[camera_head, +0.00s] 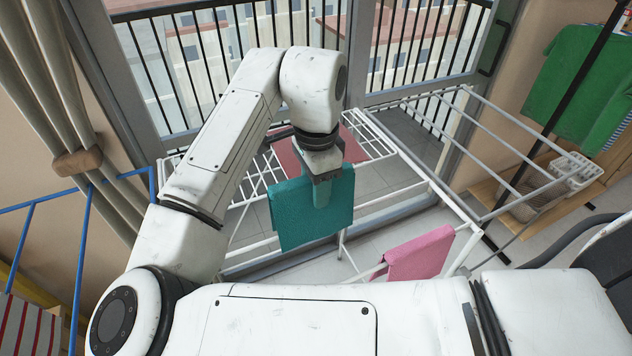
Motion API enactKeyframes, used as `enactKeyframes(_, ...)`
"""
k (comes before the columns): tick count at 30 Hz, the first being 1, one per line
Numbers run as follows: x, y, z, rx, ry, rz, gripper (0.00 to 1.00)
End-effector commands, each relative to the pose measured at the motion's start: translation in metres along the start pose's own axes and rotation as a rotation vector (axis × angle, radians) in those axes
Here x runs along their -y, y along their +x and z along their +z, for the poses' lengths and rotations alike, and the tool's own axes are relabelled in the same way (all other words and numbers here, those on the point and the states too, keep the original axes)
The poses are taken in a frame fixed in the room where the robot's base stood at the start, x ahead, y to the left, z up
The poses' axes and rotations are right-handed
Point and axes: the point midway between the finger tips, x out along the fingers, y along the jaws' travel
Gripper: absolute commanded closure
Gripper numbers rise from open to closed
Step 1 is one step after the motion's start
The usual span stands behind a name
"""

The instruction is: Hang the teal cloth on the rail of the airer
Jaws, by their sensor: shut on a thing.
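The teal cloth (281,221) hangs down as a flat panel in front of the middle of the white airer (452,199). My gripper (321,190) points down at the cloth's upper right part and is shut on it. I cannot tell whether the cloth's top edge rests on a rail or is only held in my gripper. The airer's rails show on both sides of my arm. My arm hides part of the airer behind the cloth.
A pink cloth (419,254) hangs on a lower rail to the right, and a dusky red cloth (354,148) lies on the airer behind my gripper. A blue frame (84,250) stands at the left. The airer's right wing looks bare.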

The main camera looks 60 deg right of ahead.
Motion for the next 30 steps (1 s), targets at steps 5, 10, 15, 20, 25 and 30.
enactKeyframes(5, 0.0, 0.016, 0.0, -0.001, 0.0, 0.001, 0.95)
enactKeyframes(10, 0.0, 0.028, 0.0, -0.001, 0.0, 0.0, 0.95)
enactKeyframes(15, 0.0, 0.04, 0.0, -0.001, 0.0, 0.0, 0.95)
enactKeyframes(20, 0.0, 0.052, 0.0, -0.001, 0.0, 0.0, 0.95)
enactKeyframes(25, 0.0, 0.064, 0.0, 0.0, -0.001, 0.0, 0.95)
enactKeyframes(30, 0.0, 0.076, 0.0, -0.001, 0.0, 0.0, 0.95)
